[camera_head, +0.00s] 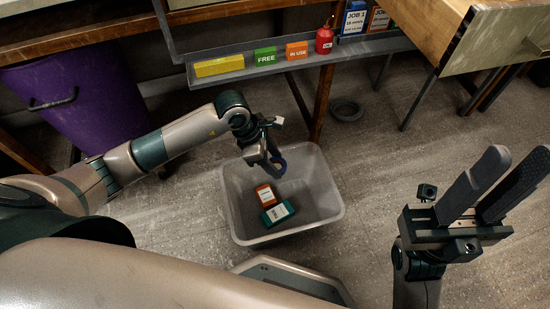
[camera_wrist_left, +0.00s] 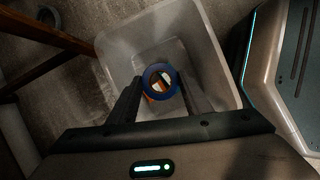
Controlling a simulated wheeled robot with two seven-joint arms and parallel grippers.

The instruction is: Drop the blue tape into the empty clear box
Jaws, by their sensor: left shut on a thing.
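The blue tape (camera_head: 279,165) is a ring held in my left gripper (camera_head: 272,158), above the clear box. The clear box (camera_head: 334,205) is a translucent open bin on the floor. An orange carton (camera_head: 267,195) and a green carton (camera_head: 279,213) lie inside it, so it is not empty. In the left wrist view, the tape (camera_wrist_left: 160,67) sits between the fingertips of the left gripper (camera_wrist_left: 158,84), with the box (camera_wrist_left: 205,45) below and the cartons partly seen through the ring. My right gripper (camera_head: 518,158) is open and empty at the right, away from the box.
A purple bin (camera_head: 80,105) stands at the left. A grey shelf (camera_head: 260,70) at the back carries a yellow block, green and orange signs and a red bottle (camera_head: 324,40). A wooden drawer (camera_head: 490,40) juts out at top right. A dark ring (camera_head: 346,110) lies on the floor.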

